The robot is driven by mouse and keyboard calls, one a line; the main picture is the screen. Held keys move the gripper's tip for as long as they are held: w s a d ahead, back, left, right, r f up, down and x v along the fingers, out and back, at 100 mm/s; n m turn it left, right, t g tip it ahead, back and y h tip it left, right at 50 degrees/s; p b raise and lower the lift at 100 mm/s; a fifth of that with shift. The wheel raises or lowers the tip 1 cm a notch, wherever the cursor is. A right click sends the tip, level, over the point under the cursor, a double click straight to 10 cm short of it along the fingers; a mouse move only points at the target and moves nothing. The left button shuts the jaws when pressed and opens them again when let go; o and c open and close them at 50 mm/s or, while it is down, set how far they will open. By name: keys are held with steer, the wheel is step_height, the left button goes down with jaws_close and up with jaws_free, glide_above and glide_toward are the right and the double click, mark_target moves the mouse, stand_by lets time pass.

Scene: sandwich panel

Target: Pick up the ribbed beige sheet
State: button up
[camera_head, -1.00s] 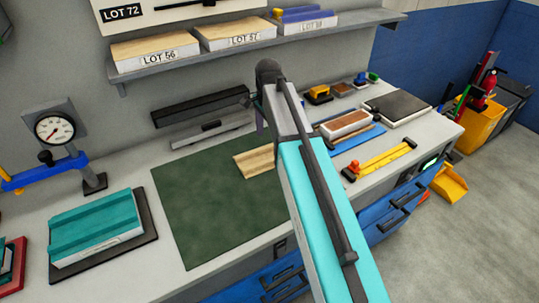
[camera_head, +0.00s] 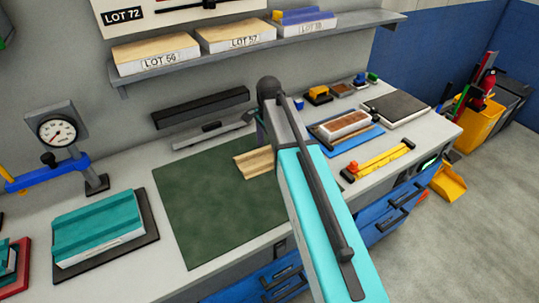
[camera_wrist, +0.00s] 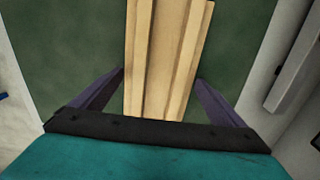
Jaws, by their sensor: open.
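The ribbed beige sheet (camera_head: 256,162) lies on the dark green mat (camera_head: 205,215), near the mat's far right part. My arm hides its right part in the head view. In the wrist view the sheet (camera_wrist: 166,60) runs up and down the picture, with long ribs. My gripper (camera_wrist: 160,90) is open, with one purple finger on each side of the sheet and a gap to both. The fingers point along the sheet; I cannot tell how high they are above the mat. In the head view my arm mostly hides the gripper.
A teal ribbed block (camera_head: 98,225) on a dark plate and a dial gauge (camera_head: 57,130) stand at left. A brown-topped block (camera_head: 344,124) on a blue tray and a yellow tool (camera_head: 380,158) lie at right. A shelf (camera_head: 240,52) with labelled blocks overhangs the back.

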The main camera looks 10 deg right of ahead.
steer(key=shift+f, duration=0.3)
stand_by(0.4)
steer(key=c, duration=1.2)
steer(key=shift+r, duration=0.15)
steer(key=shift+r+b, duration=0.65)
steer(key=shift+r, duration=0.9)
steer(key=s+d+b, duration=0.1)
steer(key=s+d, duration=0.1)
steer(key=s, duration=0.3)
steer(key=s+d+r+b, duration=0.1)
steer(key=s+d, duration=0.1)
steer(key=s, duration=0.3)
steer(key=s+d+b, duration=0.1)
steer(key=s+d, duration=0.1)
steer(key=s, duration=0.2)
steer(key=shift+s+d+r, duration=0.1)
steer(key=shift+s+r, duration=0.2)
steer(key=shift+s, duration=0.1)
